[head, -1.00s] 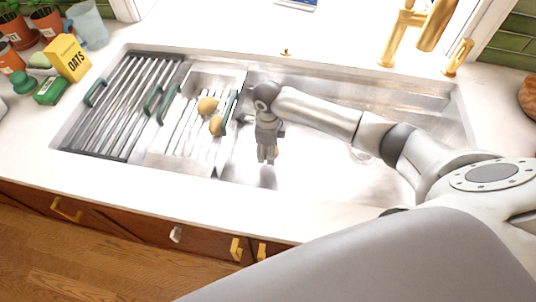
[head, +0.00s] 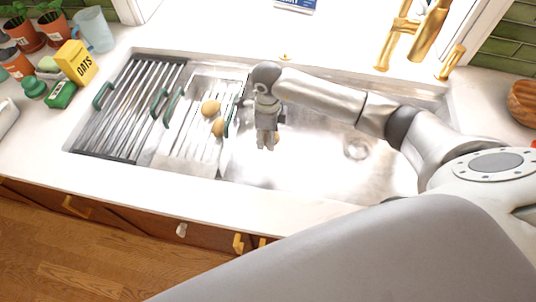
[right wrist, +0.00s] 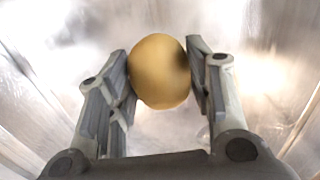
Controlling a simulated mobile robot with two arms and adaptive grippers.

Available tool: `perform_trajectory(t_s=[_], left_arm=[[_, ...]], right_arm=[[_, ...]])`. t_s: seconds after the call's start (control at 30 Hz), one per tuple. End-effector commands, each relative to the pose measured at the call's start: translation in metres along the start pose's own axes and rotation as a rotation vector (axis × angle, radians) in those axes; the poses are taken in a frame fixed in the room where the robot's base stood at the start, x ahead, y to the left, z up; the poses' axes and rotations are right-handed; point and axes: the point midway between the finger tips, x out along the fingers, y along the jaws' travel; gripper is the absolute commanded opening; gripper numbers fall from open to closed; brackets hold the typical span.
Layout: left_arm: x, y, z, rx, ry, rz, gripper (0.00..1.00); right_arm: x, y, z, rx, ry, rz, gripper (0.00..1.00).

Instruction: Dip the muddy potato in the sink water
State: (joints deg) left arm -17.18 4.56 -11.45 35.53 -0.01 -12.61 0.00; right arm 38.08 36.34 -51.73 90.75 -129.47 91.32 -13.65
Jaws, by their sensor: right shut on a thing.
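My right gripper (head: 266,143) hangs pointing down over the open right part of the sink (head: 330,160). It is shut on a yellow-brown potato (right wrist: 159,71), which sits between the two fingers in the right wrist view. A dark patch shows on the potato's right side. In the head view the gripper mostly hides this potato. Two more potatoes, an upper one (head: 211,108) and a lower one (head: 218,128), lie on the slatted metal rack left of the gripper. I cannot tell whether the held potato touches water. My left gripper is not in view.
A darker rack (head: 128,105) covers the sink's left end. A gold faucet (head: 400,40) stands behind the sink. An oats box (head: 76,64), a blue pitcher (head: 93,30) and potted plants (head: 54,27) stand at the back left. A wooden bowl (head: 523,102) is at the right.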

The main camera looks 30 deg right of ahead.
Motion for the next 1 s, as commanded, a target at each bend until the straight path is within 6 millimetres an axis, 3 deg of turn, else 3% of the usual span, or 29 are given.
perform_trajectory(t_s=[1.0], left_arm=[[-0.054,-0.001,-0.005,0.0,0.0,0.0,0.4]], right_arm=[[-0.085,0.0,0.0,-0.001,0.0,-0.001,0.2]])
